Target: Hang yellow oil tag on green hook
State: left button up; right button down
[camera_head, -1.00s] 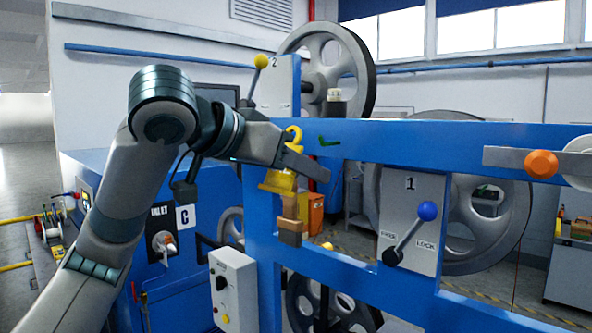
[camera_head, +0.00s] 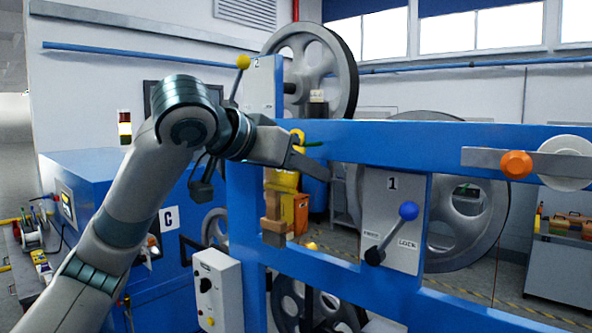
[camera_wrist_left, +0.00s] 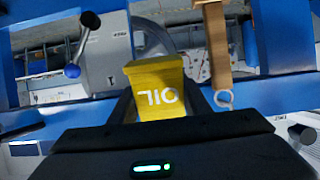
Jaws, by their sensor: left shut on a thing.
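My left gripper (camera_head: 292,160) is shut on the yellow oil tag (camera_head: 284,181), in front of the blue crossbeam. In the left wrist view the tag (camera_wrist_left: 155,90) sits between the fingers, its white "OIL" lettering upside down. The tag's yellow loop (camera_head: 298,137) stands above the fingers in the head view. The green hook (camera_head: 314,144) sticks out of the beam right beside the loop, and the two overlap in the picture. I cannot tell whether the loop is around the hook or only in front of it. The right gripper is not in view.
A tan hanging piece (camera_head: 272,207) is just below the tag; in the wrist view it shows with a ring (camera_wrist_left: 223,97). A blue-knobbed lever (camera_head: 408,211) on panel 1 and an orange knob (camera_head: 516,164) are to the right. A yellow-knobbed lever (camera_head: 242,62) stands behind.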

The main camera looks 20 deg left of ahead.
pick_arm(q)
jog(key=x, duration=0.4)
jog(key=shift+w+d, duration=0.1)
jog(key=shift+w, duration=0.3)
dwell(0.4)
dwell(0.5)
jog(key=o, duration=1.2)
jog(key=shift+s, duration=0.1)
